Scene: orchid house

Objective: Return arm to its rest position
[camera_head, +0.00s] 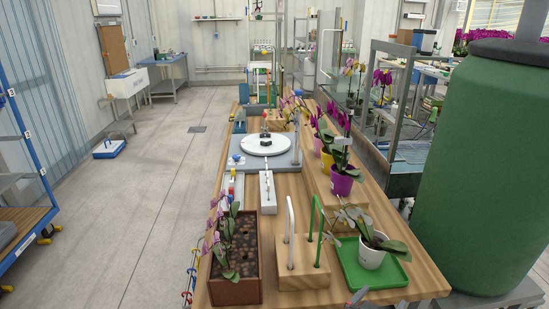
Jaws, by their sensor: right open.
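My right gripper (357,297) shows only as a small grey tip at the bottom edge, just in front of the green tray (402,271). Most of it is outside the frame, and I see nothing held at the visible part. My left gripper is not in view. The long wooden bench (427,277) lies ahead, with its near edge at the bottom.
On the bench stand a brown planter (235,289) with an orchid, a wooden block (300,278) with upright hooked rods, a white pot (372,256), a purple pot (341,184) and a white turntable (264,144). A green barrel (482,170) stands right. Left floor is largely clear.

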